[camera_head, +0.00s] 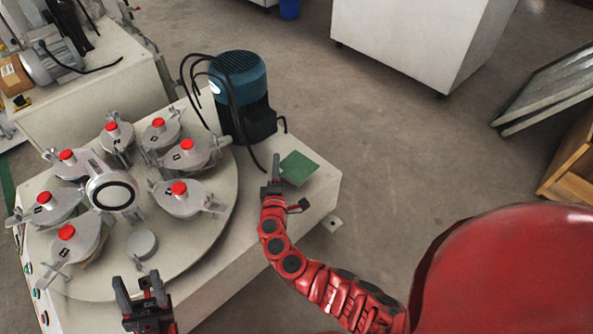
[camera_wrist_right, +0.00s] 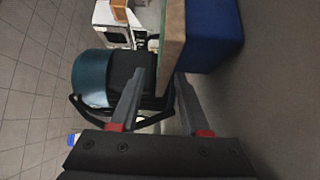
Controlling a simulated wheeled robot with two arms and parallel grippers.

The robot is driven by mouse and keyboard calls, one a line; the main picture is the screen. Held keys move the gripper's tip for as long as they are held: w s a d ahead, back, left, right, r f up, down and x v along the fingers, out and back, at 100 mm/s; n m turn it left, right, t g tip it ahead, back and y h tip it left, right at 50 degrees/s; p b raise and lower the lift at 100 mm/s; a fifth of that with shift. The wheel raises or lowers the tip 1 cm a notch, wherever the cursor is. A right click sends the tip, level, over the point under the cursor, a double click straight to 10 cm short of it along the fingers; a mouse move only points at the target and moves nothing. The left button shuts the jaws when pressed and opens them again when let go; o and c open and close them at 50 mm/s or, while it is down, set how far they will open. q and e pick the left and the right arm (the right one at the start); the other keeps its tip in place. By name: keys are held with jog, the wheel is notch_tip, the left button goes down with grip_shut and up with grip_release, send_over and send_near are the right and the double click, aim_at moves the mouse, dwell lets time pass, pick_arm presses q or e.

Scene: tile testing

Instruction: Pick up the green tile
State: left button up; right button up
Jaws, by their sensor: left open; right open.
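The green tile (camera_head: 299,168) lies flat near the back right corner of the pale machine top in the head view. My right gripper (camera_head: 271,187) is at its left edge, with the fingers pointing to the back. In the right wrist view my right gripper (camera_wrist_right: 161,74) is open, and the end of a tan block (camera_wrist_right: 174,40) with a thin green edge shows between and beyond its fingers. I cannot tell whether the fingers touch it. My left gripper (camera_head: 138,282) is open and empty at the front of the round plate, away from the tile.
A blue motor (camera_head: 239,80) with black cables stands behind and left of the tile; it also shows in the right wrist view (camera_wrist_right: 92,78). The round plate (camera_head: 190,240) carries several grey clamps with red knobs. A blue block (camera_wrist_right: 213,35) adjoins the tan one.

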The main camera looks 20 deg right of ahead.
jog(key=shift+x, duration=0.8)
grip_shut()
jog(key=shift+s, duration=0.1)
dwell(0.6)
